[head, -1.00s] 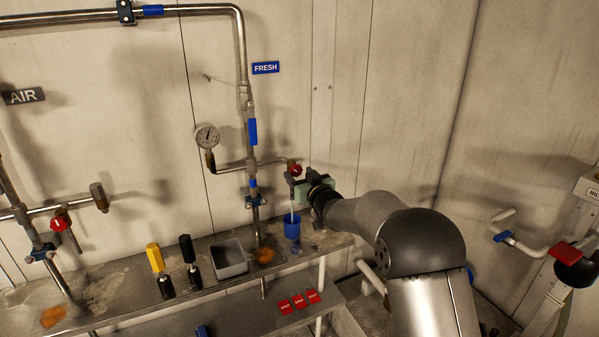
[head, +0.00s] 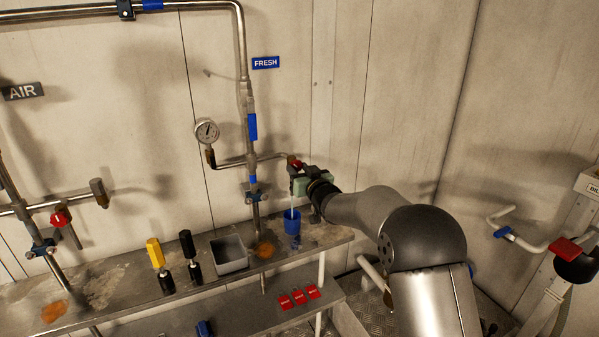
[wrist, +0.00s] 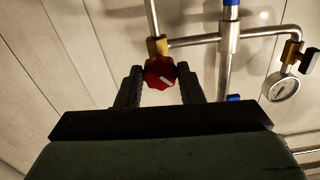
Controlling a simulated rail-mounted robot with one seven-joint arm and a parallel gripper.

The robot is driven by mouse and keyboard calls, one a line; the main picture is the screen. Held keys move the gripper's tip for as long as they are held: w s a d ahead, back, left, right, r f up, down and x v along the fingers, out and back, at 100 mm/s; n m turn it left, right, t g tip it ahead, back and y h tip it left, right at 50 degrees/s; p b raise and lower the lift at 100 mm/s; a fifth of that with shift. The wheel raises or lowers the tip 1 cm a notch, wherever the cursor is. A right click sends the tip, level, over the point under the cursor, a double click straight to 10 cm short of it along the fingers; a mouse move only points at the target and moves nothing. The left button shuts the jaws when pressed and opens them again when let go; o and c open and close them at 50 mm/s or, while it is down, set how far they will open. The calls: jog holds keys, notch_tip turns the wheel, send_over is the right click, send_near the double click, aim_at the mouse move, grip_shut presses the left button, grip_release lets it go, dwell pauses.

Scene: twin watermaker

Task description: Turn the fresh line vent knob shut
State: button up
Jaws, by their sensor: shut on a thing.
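The fresh line vent knob is red (head: 294,163) and sits at the right end of the side branch of the fresh line, below the blue FRESH sign (head: 265,62). In the wrist view the knob (wrist: 160,73) lies between my two black fingers, with a white mark on its face. My gripper (wrist: 159,88) is shut on the knob. In the head view my gripper (head: 301,177) partly covers it. A thin pale stream falls from the vent outlet toward a blue cup (head: 292,223) on the bench below.
A pressure gauge (head: 207,131) stands left of the fresh pipe. The bench holds a grey bin (head: 229,256), a yellow-handled tool (head: 155,253) and a black-handled tool (head: 187,247). Red tags (head: 298,295) lie on the lower shelf. Another red knob (head: 60,218) is at far left.

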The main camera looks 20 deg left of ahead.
jog(key=m+b, duration=0.2)
jog(key=m, duration=0.3)
jog(key=shift+m+b, duration=0.45)
jog(key=shift+m, duration=1.25)
jog(key=o, duration=1)
jog(key=b+v, duration=0.3)
jog(key=v, duration=1.4)
jog(key=shift+s, duration=0.2)
jog(key=shift+d+r, duration=0.15)
